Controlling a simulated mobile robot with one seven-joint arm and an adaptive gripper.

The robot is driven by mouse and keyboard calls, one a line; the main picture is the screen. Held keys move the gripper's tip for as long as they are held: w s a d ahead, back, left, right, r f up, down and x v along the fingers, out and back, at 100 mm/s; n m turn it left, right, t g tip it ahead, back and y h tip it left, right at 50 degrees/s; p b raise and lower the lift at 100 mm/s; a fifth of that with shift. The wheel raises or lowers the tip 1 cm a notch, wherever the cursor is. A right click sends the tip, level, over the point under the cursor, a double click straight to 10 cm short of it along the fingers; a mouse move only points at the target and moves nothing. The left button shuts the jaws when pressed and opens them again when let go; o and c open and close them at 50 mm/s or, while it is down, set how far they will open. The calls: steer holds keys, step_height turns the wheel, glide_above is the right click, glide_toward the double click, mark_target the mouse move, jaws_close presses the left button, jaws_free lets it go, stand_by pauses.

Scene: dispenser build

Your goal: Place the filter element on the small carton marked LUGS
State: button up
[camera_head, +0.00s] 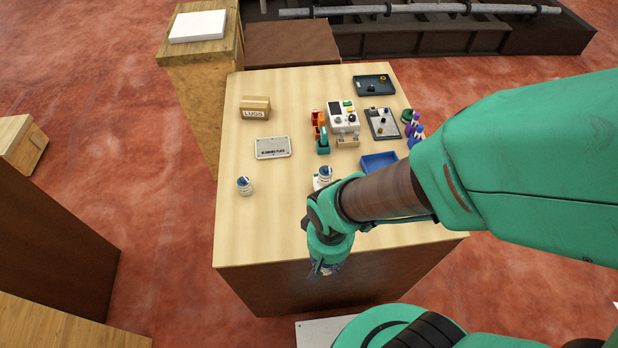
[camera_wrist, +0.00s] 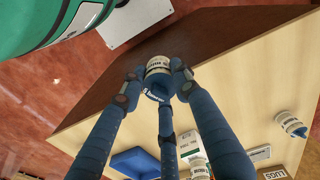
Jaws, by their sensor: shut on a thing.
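My gripper (camera_wrist: 158,74) is shut on a white cylinder with a blue end and dark lettering, apparently the filter element (camera_wrist: 158,70). In the head view my gripper (camera_head: 325,268) hangs by the table's near edge, and the held piece is mostly hidden there. The small brown carton marked LUGS (camera_head: 255,108) stands at the table's back left, far from my gripper, with nothing on it. It also shows at the lower right of the wrist view (camera_wrist: 276,174).
A similar white and blue cylinder (camera_head: 244,186) stands at the table's left, and another (camera_head: 324,174) just behind my wrist. An aluminium plate (camera_head: 273,148) lies in front of the carton. A blue tray (camera_head: 379,162), a white control box (camera_head: 343,117) and dark trays are at the right.

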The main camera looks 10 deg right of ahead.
steer(key=shift+w+r, duration=0.1)
steer(key=shift+w+a+r, duration=0.25)
steer(key=shift+w+a, duration=0.05)
steer(key=shift+w, duration=0.25)
steer(key=w+a+r+n+p, duration=0.2)
steer(key=w+a+p, duration=0.1)
steer(key=w, duration=1.3)
steer(key=w+a+r+n+p, duration=0.2)
steer(key=w+a+n+p, duration=0.1)
steer(key=w, duration=1.3)
steer(key=w+a+r+n+p, duration=0.2)
steer(key=w+a+p, duration=0.2)
steer(key=w, duration=1.3)
steer(key=shift+a+n+p, duration=0.3)
steer(key=shift+a+n, duration=0.1)
steer(key=shift+a, duration=1.05)
steer(key=shift+w, duration=0.1)
steer(key=shift+w, duration=0.1)
steer(key=shift+w+a+f+p, duration=0.25)
steer(key=shift+w+a+p, duration=0.4)
steer(key=shift+w, duration=1.85)
steer(key=shift+w+a+f+p, duration=0.25)
steer(key=shift+w+a, duration=0.75)
steer(key=shift+w, duration=1.55)
steer(key=shift+w+a+f+p, duration=0.2)
steer(key=shift+w+a+p, duration=0.45)
steer(key=shift+w, duration=1.85)
steer(key=shift+a, duration=0.15)
